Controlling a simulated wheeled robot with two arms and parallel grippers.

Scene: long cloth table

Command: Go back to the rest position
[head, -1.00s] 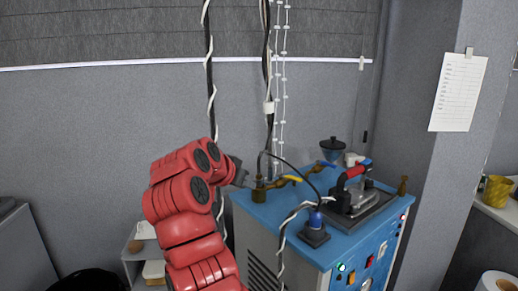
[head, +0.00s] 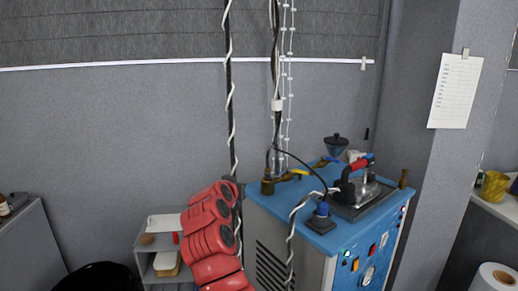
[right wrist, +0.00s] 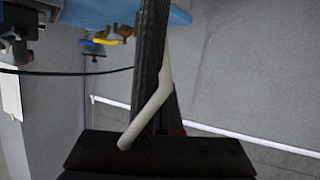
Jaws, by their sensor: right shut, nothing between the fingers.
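My red right arm (head: 212,238) rises from the bottom of the head view, left of the blue machine. Its gripper is mostly hidden behind the arm there. In the right wrist view my right gripper (right wrist: 152,60) is shut, its dark fingers together with nothing seen between them. A pale bent strip (right wrist: 150,108) crosses the fingers; I cannot tell if it touches them. My left arm and gripper are not in view.
The blue machine (head: 275,212) carries an iron (head: 360,190), brass valves and cables. A dark cable with white wrap (head: 230,90) hangs close behind my arm. A small grey shelf (head: 150,250) stands left of the arm. The wall above the shelf is clear.

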